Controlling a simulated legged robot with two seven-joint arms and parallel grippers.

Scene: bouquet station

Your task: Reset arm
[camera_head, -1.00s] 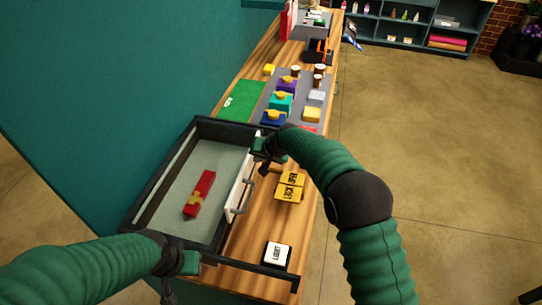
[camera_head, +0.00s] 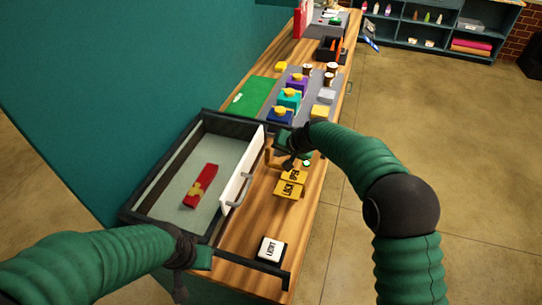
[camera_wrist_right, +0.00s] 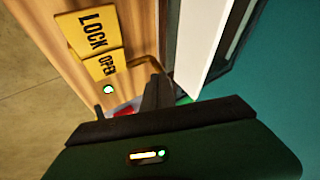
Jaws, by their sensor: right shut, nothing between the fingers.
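My right gripper (camera_head: 291,160) is shut and empty. In the head view it is above the wooden bench, just right of the open drawer's white front and above the yellow lock/open switch (camera_head: 290,183). In the right wrist view the shut fingers (camera_wrist_right: 155,92) point toward the drawer edge, and the yellow switch (camera_wrist_right: 92,30) lies to their left. My left gripper (camera_head: 190,275) is at the lower left, near the drawer's near corner; its fingers are too dark and small to judge. A red bar with a gold band (camera_head: 202,186) lies in the drawer (camera_head: 160,190).
A white light button (camera_head: 271,249) sits on the bench (camera_head: 250,225) near its front end. A grey tray with several coloured blocks and dark cups, and a green mat (camera_head: 255,96), are farther back. A teal wall (camera_head: 100,80) stands left; open floor lies right.

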